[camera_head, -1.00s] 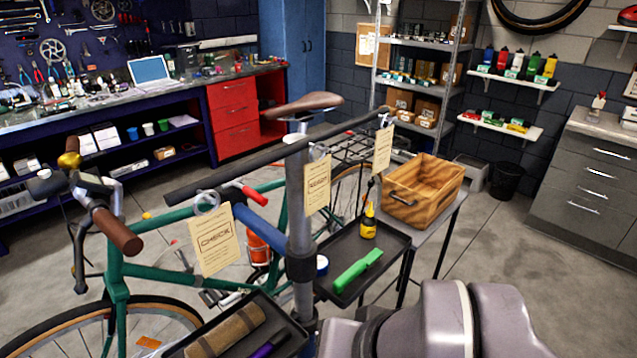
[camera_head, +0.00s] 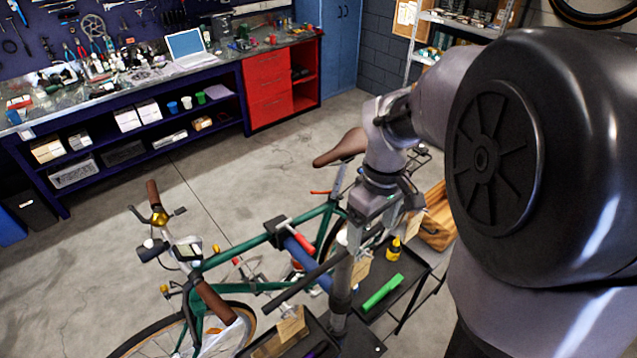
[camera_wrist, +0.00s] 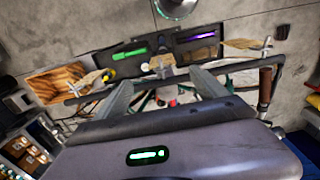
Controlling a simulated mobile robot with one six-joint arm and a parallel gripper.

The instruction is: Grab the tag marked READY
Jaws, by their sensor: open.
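Three beige paper tags hang from a dark bar (camera_head: 300,283) above the bike. In the head view I see a near tag (camera_head: 292,326), a middle tag (camera_head: 357,270) and a far tag (camera_head: 413,224). Their print cannot be read now, so I cannot tell which is READY. My gripper (camera_head: 367,240) is over the bar near the middle tag. In the wrist view my gripper (camera_wrist: 163,77) has its fingers spread, with the middle tag (camera_wrist: 163,63) beyond the gap. The other tags (camera_wrist: 88,82) (camera_wrist: 240,48) hang to either side. Nothing is held.
A green bike (camera_head: 258,287) stands below the bar. Black trays hold a green tool (camera_head: 381,292) and a yellow bottle (camera_head: 394,249). A wooden crate (camera_head: 438,217) is partly hidden behind my arm. A workbench (camera_head: 150,80) runs along the back; open floor lies before it.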

